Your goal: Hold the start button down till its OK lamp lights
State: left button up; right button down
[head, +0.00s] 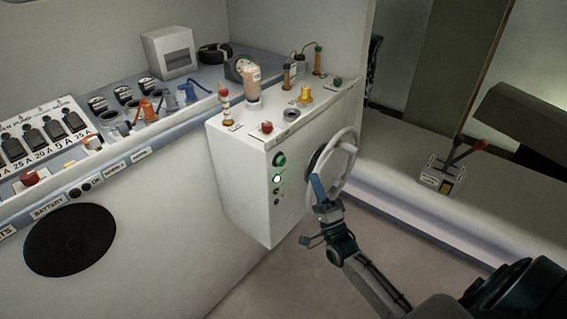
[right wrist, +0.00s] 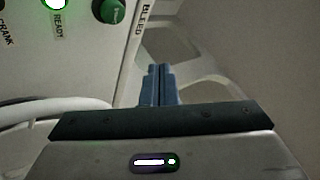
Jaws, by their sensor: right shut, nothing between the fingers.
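The green button (head: 280,160), which looks like the start button, is on the front face of the white console, at the top of a column of lamps. It also shows at the top of the right wrist view (right wrist: 110,10). The lamp marked READY (head: 277,179) glows just below it; the lower lamps (head: 277,197) are dark, and I cannot read which is OK. My right gripper (head: 318,188) is shut and empty, in front of the console by the wheel, apart from the button. Its blue fingertips (right wrist: 158,84) point past the button. My left gripper is not in view.
A white steering wheel (head: 347,160) stands out from the console beside the button, close to my right gripper. The console top (head: 345,93) carries several knobs and levers. A lever box (head: 441,176) is on the ledge at the right. The floor below is clear.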

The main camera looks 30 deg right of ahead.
aim_at(281, 161)
jog(key=w+a+b, duration=0.2)
jog(key=w, duration=0.5)
jog(key=shift+a+b, duration=0.35)
jog(key=shift+a, duration=0.05)
dwell(1.6)
jog(key=shift+w+a+b, duration=0.2)
jog(key=shift+w+b, duration=0.15)
jog(key=shift+w+a+b, duration=0.15)
jog(key=shift+w+b, duration=0.25)
dwell(0.7)
jog(key=shift+s, duration=0.1)
dwell(1.1)
jog(key=shift+s+d, duration=0.35)
jog(key=shift+s, duration=0.4)
jog(key=shift+p, duration=0.35)
